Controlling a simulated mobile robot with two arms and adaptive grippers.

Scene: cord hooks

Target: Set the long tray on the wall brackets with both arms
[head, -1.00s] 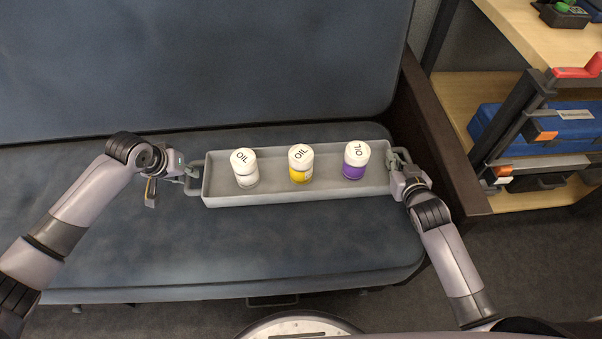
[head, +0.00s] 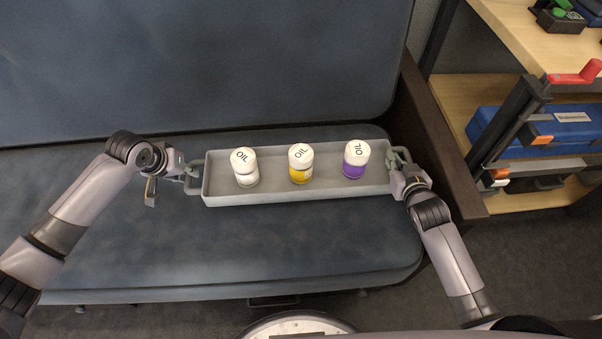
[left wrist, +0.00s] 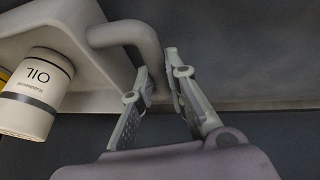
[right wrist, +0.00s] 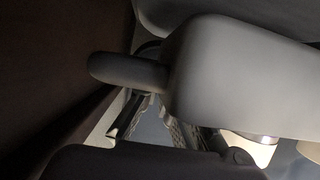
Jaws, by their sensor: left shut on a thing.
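The long grey tray (head: 290,197) lies level across the bench seat in the head view. It holds three upright oil jars with white lids: a white one (head: 245,169), a yellow one (head: 300,165) and a purple one (head: 354,161). My left gripper (head: 187,174) is shut on the tray's left handle (head: 197,163); that handle (left wrist: 128,34) is between the fingers in the left wrist view. My right gripper (head: 398,175) is at the right handle (head: 402,155); the dark right wrist view does not clearly show its grip. I see no wall brackets.
The blue bench seat (head: 300,255) is clear in front of the tray, with its backrest (head: 200,60) behind. A dark side panel (head: 435,150) stands close to my right gripper. Beyond it, a shelf unit (head: 520,30) holds a blue case (head: 560,130).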

